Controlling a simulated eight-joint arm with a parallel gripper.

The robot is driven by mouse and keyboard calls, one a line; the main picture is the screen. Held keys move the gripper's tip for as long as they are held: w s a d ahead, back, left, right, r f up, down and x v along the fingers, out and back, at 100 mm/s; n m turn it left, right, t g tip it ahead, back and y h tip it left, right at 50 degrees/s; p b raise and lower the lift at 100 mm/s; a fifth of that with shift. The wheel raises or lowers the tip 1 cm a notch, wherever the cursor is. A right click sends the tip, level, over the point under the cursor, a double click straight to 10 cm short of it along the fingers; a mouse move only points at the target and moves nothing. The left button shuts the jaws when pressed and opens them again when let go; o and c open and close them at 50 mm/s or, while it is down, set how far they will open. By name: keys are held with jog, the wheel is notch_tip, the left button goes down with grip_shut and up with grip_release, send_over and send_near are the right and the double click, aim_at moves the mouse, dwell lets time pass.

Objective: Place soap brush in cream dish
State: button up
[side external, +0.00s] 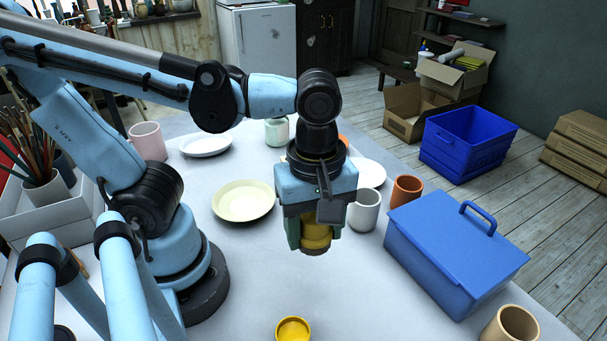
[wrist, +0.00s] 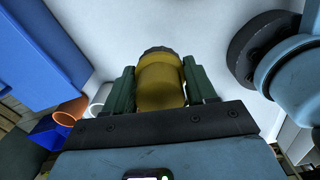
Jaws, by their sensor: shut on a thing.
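My gripper (side external: 316,236) is shut on a yellow cylindrical thing with a dark end, which I take to be the soap brush (side external: 317,232). The soap brush (wrist: 160,82) also shows between the two green fingers of my gripper (wrist: 160,88) in the wrist view. It is held above the table, clear of the surface. The cream dish (side external: 243,201) lies on the table to the left of my gripper in the side view, and nothing is in it. The cream dish does not show in the wrist view.
A blue toolbox (side external: 450,245) stands at the right. A white mug (side external: 364,212) and a terracotta cup (side external: 406,190) are behind it. White plates (side external: 206,146) lie farther back. A small yellow pot (side external: 293,330) and a tan cup (side external: 509,328) stand at the front.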

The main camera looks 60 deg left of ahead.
jog(key=a+n, duration=1)
jog(key=a, duration=0.2)
jog(key=n, duration=0.1)
send_over(245, 206)
notch_tip(245, 206, down, 7)
jog(key=shift+r, duration=0.15)
jog(key=shift+f, duration=2.05)
jog(key=shift+f, duration=0.1)
jog(key=o, duration=1)
jog(key=shift+o, duration=0.2)
